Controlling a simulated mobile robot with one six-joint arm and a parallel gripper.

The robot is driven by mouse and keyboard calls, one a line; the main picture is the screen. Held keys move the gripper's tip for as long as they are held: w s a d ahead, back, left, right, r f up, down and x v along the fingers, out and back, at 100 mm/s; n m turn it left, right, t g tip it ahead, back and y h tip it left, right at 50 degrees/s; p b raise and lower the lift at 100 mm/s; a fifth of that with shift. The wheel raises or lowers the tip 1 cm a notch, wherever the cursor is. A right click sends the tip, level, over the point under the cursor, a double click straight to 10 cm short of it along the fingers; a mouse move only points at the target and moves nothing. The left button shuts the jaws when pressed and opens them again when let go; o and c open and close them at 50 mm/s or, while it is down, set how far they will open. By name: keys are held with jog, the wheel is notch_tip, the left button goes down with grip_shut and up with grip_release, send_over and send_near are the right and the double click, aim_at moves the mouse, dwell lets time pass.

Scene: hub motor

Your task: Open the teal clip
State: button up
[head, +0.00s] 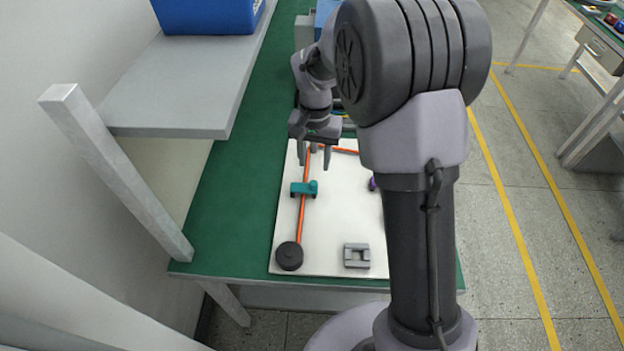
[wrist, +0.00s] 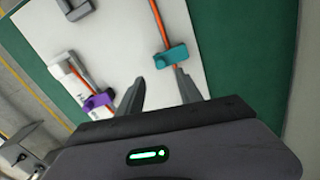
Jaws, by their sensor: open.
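The teal clip (head: 304,188) sits on the orange cable (head: 300,217) on the white board (head: 335,210), left of the board's middle in the head view. In the wrist view the teal clip (wrist: 171,56) lies just beyond my fingertips. I cannot tell whether its lid is open or shut. My gripper (head: 314,166) is open and empty, above the board and a little farther back than the clip in the head view. In the wrist view the gripper (wrist: 158,82) has its fingers spread, with the clip closer to the right finger.
A black round part (head: 289,256) stands at the cable's near end. A grey block (head: 356,255) lies at the board's front edge. A purple clip (wrist: 98,100) is on the board, mostly hidden in the head view. A grey shelf (head: 185,85) overhangs the left of the green table (head: 225,200).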

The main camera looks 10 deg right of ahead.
aim_at(314, 182)
notch_tip(314, 182, down, 9)
jog(key=b, duration=0.2)
jog(key=shift+r+b, duration=0.2)
jog(key=shift+b, duration=0.1)
grip_shut()
dwell(1.0)
